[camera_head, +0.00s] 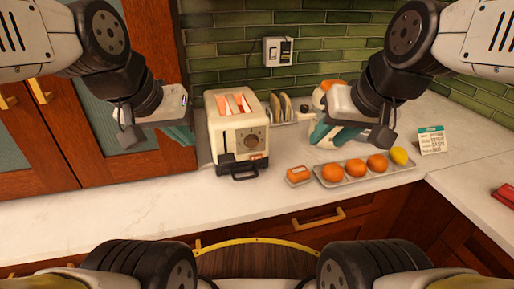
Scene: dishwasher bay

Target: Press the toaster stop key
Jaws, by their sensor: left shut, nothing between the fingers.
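The cream toaster (222,133) stands on the white counter, with slices showing in its top slots. Its front has a round brown dial (251,142), a dark lever slot and a black tray or handle at the bottom. A small red mark (257,157) sits low on the front right; I cannot tell whether it is the stop key. My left gripper (183,134) is shut and empty, just left of the toaster and apart from its front. My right gripper (319,133) is to the right of the toaster, above the counter; its finger opening is unclear.
A rack with slices (285,107) stands behind. A sign card (432,140) stands right. The front left counter is clear.

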